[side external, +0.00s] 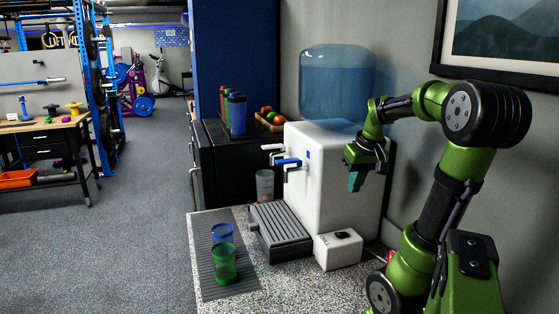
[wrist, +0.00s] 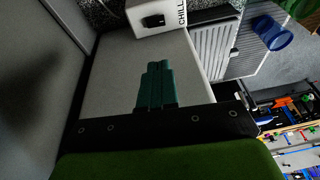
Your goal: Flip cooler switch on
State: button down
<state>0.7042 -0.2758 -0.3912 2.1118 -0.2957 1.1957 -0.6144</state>
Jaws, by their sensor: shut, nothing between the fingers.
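The white water cooler (side external: 325,180) stands on the speckled counter with a blue bottle (side external: 337,85) on top. A small white box (side external: 338,250) with a dark switch sits at its foot. In the wrist view the box (wrist: 172,10) reads "CHILL" and its dark rocker switch (wrist: 153,20) faces the camera; which way it is set I cannot tell. My gripper (side external: 355,183) is beside the cooler's body, above the box and apart from it. Its teal fingers (wrist: 158,66) are together and empty, pointing towards the box in the wrist view.
A grey drip tray (side external: 280,231) lies left of the box. Blue and green cups (side external: 223,262) stand on a ridged mat (side external: 243,285). The cooler has a blue-handled tap (side external: 288,162). A wall runs behind the cooler.

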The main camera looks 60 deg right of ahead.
jog(key=shift+a, duration=0.15)
send_near(337, 234)
jog(key=x, duration=0.5)
jog(key=shift+w+d+f, duration=0.1)
jog(key=shift+d+f, duration=0.05)
jog(key=shift+d, duration=0.25)
jog(key=shift+f, duration=0.4)
jog(key=shift+w, duration=0.1)
jog(key=shift+w+a+f, duration=0.15)
jog(key=shift+a+f, duration=0.05)
jog(key=shift+f, duration=0.2)
